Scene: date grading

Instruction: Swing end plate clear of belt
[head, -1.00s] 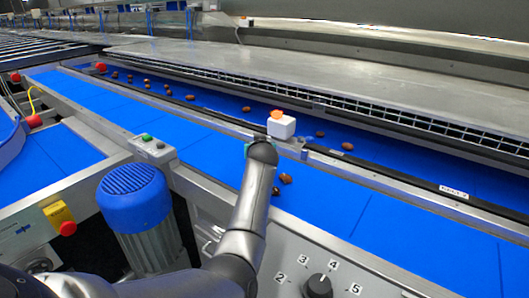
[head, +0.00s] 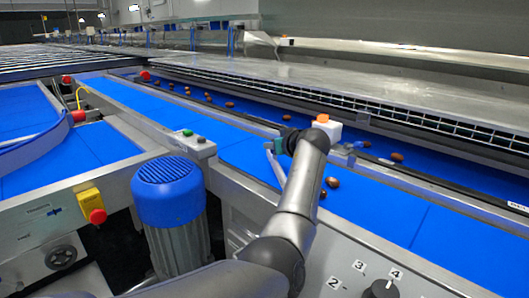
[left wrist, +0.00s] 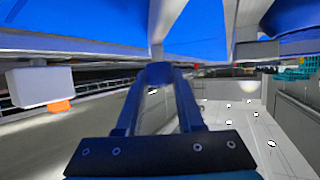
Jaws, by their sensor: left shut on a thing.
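The end plate seems to be the pale narrow plate (head: 273,168) over the blue belt (head: 240,150) in the head view, with its upper end at my left gripper (head: 280,146). The gripper is shut on it, though the wrist hides part of the hold. In the left wrist view the two blue fingers (left wrist: 158,74) meet at their tips, and a pale grey edge rises just beyond them. Two dates (head: 333,182) lie on the belt right of my forearm. My right gripper is not in view.
A white box with an orange top (head: 329,130) stands on the rail just right of my gripper. A blue motor (head: 168,190) and a button box (head: 195,142) stand left of my arm. More dates (head: 230,104) lie on the far belt.

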